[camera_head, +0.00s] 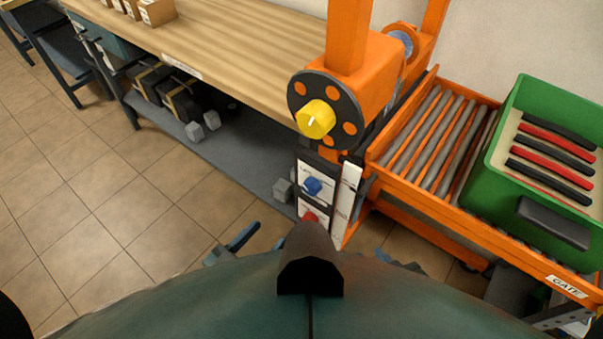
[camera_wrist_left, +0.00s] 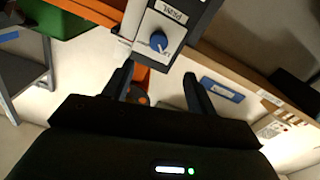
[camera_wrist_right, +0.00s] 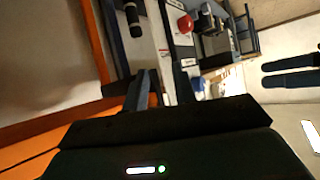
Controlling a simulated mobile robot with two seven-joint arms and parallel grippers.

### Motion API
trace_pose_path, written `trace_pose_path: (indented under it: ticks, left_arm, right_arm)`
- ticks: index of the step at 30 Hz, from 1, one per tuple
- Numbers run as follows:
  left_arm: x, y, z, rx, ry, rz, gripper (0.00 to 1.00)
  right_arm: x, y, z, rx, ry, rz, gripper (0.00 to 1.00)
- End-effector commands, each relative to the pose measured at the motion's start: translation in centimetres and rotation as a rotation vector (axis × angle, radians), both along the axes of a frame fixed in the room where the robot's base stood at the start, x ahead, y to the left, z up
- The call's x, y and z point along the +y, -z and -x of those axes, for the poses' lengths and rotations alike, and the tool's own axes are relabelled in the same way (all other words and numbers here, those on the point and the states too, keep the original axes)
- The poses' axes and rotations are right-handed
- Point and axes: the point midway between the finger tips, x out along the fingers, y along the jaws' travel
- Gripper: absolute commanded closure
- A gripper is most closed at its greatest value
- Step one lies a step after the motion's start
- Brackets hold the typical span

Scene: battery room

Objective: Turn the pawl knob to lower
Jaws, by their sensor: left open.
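The blue pawl knob (camera_head: 312,186) sits on a white plate on the dark upright panel below the orange hoist. In the left wrist view the blue knob (camera_wrist_left: 158,40) shows close, just ahead of my fingertips, under a PAWL label. Its pointer setting is too small to read surely. My left gripper (camera_wrist_left: 157,80) is open and empty, its fingers apart on either side below the knob, not touching it. In the head view my left gripper (camera_head: 232,246) is low and left of the panel. My right gripper (camera_wrist_right: 161,76) is open and empty near the panel's lower part.
A red knob (camera_head: 311,217) is below the blue one; it also shows in the right wrist view (camera_wrist_right: 185,24). A yellow knob (camera_head: 315,120) is on a black disc above. A roller conveyor (camera_head: 428,136) and a green crate (camera_head: 493,165) stand right, a wooden bench (camera_head: 235,45) left.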

Motion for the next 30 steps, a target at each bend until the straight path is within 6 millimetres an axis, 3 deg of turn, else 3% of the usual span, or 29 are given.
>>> trace_pose_path:
  ticks: [5,21,30]
  left_arm:
    - [-0.8,-0.1,-1.0,-0.003,0.005,0.005,0.43]
    - [-6.8,0.0,-9.3,-0.002,0.002,0.003,0.43]
    - [-7.8,0.0,-10.6,0.0,0.003,0.003,0.43]
  right_arm:
    - [0.0,0.2,0.4,0.01,-0.002,0.001,0.73]
    - [-0.3,0.8,0.8,0.035,0.002,0.012,0.73]
    - [-0.3,0.5,0.5,0.027,0.006,0.009,0.73]
